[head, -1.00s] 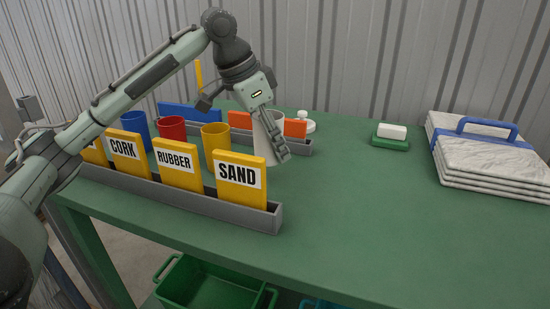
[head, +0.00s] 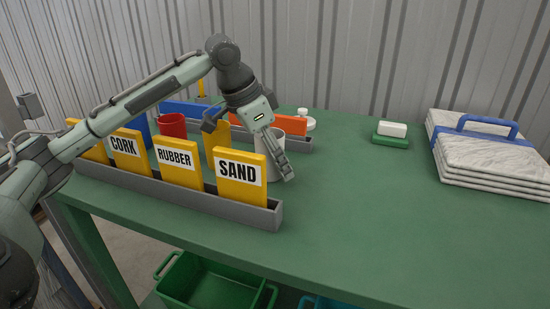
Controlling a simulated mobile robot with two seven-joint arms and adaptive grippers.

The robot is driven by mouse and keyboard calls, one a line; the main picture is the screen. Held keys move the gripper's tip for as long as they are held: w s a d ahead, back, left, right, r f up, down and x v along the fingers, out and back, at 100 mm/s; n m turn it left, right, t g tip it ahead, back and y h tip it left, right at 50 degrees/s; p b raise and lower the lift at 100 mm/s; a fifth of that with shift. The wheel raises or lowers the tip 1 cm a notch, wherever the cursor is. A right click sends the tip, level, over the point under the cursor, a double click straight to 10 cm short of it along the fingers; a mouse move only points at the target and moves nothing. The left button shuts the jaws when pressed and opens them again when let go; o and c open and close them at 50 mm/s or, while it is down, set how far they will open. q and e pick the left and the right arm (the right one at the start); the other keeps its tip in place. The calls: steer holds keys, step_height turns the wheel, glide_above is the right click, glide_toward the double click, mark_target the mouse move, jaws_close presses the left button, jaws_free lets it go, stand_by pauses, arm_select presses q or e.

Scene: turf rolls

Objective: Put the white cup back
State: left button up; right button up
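The white cup (head: 265,172) stands about upright behind and right of the SAND sign, its base at or near the table top. My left gripper (head: 273,150) reaches down over it; one finger lies across the cup's near right side. My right gripper is not in view.
A grey rack (head: 262,213) holds yellow signs, including CORK, RUBBER and SAND (head: 240,180). Behind it are a red cup (head: 172,127) and a partly hidden yellow cup (head: 214,138). Strapped white bundles (head: 490,160) lie right. The table's centre is clear.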

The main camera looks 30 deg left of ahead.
arm_select(q)
steer(key=v, duration=1.2)
